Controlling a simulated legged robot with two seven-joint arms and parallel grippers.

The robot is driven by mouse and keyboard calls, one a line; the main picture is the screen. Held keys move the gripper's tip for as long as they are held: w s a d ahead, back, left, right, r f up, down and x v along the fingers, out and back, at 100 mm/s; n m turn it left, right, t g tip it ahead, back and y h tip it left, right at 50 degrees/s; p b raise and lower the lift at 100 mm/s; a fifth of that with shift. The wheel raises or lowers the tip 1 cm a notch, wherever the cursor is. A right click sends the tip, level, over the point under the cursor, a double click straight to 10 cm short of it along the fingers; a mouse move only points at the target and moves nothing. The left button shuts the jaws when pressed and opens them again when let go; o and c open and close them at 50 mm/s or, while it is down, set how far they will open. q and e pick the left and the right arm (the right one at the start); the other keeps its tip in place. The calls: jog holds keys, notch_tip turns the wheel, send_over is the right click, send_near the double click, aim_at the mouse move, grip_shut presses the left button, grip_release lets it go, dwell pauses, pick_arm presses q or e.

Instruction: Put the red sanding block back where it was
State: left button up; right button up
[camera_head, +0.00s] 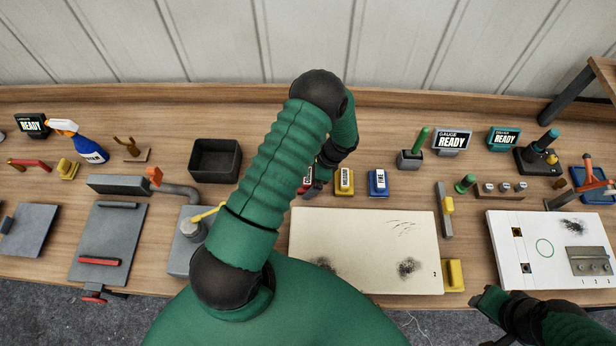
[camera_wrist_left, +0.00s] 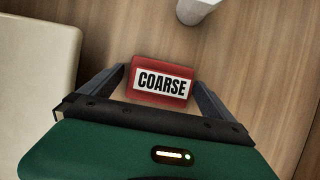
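The red sanding block (camera_wrist_left: 161,82), labelled COARSE, lies between the two fingers of my left gripper (camera_wrist_left: 160,78) in the left wrist view. The fingertips are close to its left and right sides; I cannot tell whether they press on it. In the head view only a sliver of the red block (camera_head: 307,181) shows, left of the yellow block (camera_head: 344,182) and the blue FINE block (camera_head: 378,183). My left arm hides most of that spot. My right gripper (camera_head: 488,301) is low at the right, by the table's front edge, its fingers unclear.
A cream panel (camera_head: 365,232) with dark scuffs lies in front of the blocks. A black bin (camera_head: 215,160) stands to the left. A green-handled tool in a grey holder (camera_head: 411,158) stands to the right. A white board (camera_head: 515,270) lies at the right front.

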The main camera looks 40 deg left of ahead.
pick_arm(q)
jog(key=shift+w+d, duration=0.1)
jog(key=shift+d, duration=0.05)
jog(key=b+v, duration=0.2)
jog(key=v, duration=1.1)
jog(key=s+d+r+n+t+h, duration=0.3)
jog(key=s+d+r+n+t, duration=0.2)
jog(key=s+d+r+n, duration=0.4)
jog(key=s+d+n, duration=0.1)
jog(key=s+d, duration=0.1)
jog(key=d, duration=0.1)
jog(key=shift+r+t, duration=0.3)
jog(key=shift+s+d, duration=0.15)
jog(key=shift+d, duration=0.05)
